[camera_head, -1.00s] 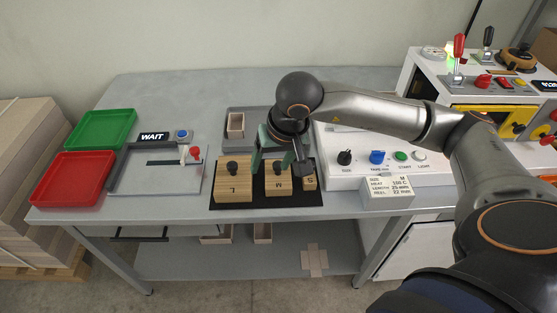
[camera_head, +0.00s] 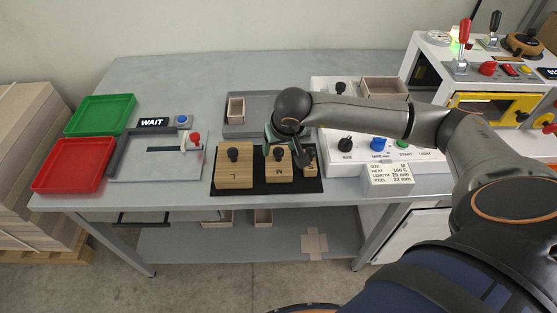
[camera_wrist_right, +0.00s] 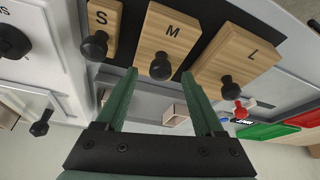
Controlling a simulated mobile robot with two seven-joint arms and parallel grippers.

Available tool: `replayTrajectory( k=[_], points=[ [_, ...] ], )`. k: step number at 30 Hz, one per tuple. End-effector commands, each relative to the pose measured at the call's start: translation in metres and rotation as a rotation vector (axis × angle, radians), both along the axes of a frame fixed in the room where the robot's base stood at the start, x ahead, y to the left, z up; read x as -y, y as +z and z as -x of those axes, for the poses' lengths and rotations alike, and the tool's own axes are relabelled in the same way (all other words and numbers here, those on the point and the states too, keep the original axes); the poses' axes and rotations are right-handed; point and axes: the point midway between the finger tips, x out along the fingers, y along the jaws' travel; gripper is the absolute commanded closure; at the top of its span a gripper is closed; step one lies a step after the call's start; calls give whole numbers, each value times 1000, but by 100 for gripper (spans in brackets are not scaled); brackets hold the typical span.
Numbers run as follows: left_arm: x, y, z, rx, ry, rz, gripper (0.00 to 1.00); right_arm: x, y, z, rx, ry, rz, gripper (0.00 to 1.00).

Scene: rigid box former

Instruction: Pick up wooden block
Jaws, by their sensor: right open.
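Three wooden blocks with black knobs stand in a row on a black mat (camera_head: 231,191): the L block (camera_head: 234,176), the M block (camera_head: 278,174) and the small S block (camera_head: 310,172). In the right wrist view they are the L block (camera_wrist_right: 247,50), M block (camera_wrist_right: 170,33) and S block (camera_wrist_right: 101,17). My right gripper (camera_wrist_right: 161,72) is open and empty, its green fingers pointing towards the M block, whose knob shows between the fingertips. In the head view the fingers are mostly hidden behind my wrist, so contact cannot be told. My left gripper is out of view.
A grey tray (camera_head: 255,130) holding a small wooden box (camera_head: 236,107) is behind the mat. A control panel (camera_head: 335,160) with knobs is at right. Red tray (camera_head: 75,165), green tray (camera_head: 100,115) and a grey fixture (camera_head: 155,175) are at left.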

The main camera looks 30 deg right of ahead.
Motion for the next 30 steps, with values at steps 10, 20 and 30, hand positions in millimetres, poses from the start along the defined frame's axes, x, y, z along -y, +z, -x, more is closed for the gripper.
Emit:
replayTrajectory(
  k=[10,20,30],
  points=[
    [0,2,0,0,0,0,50,2,-19,-8,1,-1,-1,30],
    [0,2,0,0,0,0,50,2,-18,-8,0,-1,-2,58],
    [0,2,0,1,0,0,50,2,-18,-8,1,-2,0,96]
  ],
)
